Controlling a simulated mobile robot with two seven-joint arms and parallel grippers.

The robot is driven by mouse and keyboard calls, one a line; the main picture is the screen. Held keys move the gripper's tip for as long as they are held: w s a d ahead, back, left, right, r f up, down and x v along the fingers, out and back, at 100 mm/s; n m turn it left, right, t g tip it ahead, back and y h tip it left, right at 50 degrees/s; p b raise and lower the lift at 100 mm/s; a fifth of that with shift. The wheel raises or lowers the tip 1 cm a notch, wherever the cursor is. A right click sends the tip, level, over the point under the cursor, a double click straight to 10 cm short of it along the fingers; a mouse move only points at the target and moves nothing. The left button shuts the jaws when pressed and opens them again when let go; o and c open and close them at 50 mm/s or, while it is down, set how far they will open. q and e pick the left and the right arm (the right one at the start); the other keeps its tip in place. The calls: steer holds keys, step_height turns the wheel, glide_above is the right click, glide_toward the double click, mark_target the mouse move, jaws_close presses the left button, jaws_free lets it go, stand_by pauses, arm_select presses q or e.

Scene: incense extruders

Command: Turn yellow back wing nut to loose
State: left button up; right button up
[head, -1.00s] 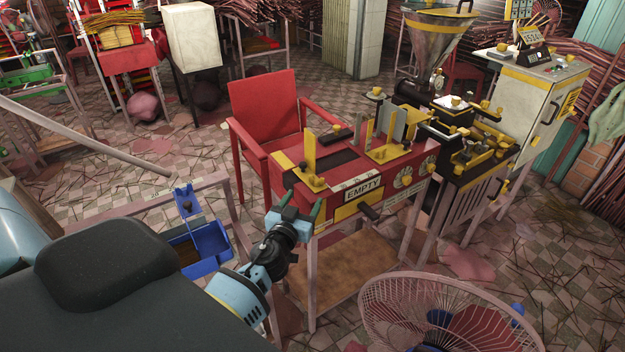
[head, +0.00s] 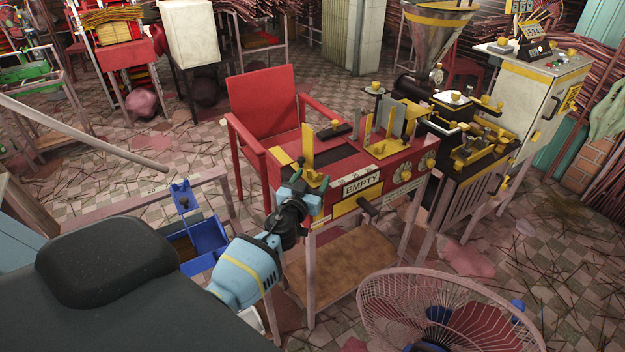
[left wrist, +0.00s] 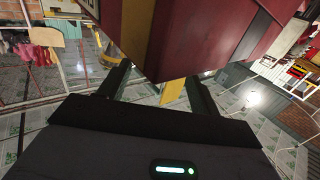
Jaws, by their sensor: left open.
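The black extruder (head: 478,160) on the right carries several small yellow fittings (head: 492,102). I cannot tell which is the back wing nut. A yellow upright plate with a small yellow piece (head: 315,178) at its foot stands at the red table's left end. My left gripper (head: 308,188) is at the front left corner of the red table, close to that piece. In the left wrist view the left gripper (left wrist: 158,82) is open, its dark fingers apart, with a red and yellow surface beyond them. My right gripper is not in view.
The red table (head: 400,162) bears an EMPTY sign and yellow plates. A red chair (head: 262,105) stands behind it. A fan (head: 450,310) is at the lower right, a blue bin (head: 203,240) at the left. A control cabinet (head: 535,95) stands at the right.

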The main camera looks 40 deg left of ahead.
arm_select(q)
steer(key=shift+w, duration=0.15)
steer(key=shift+c, duration=0.2)
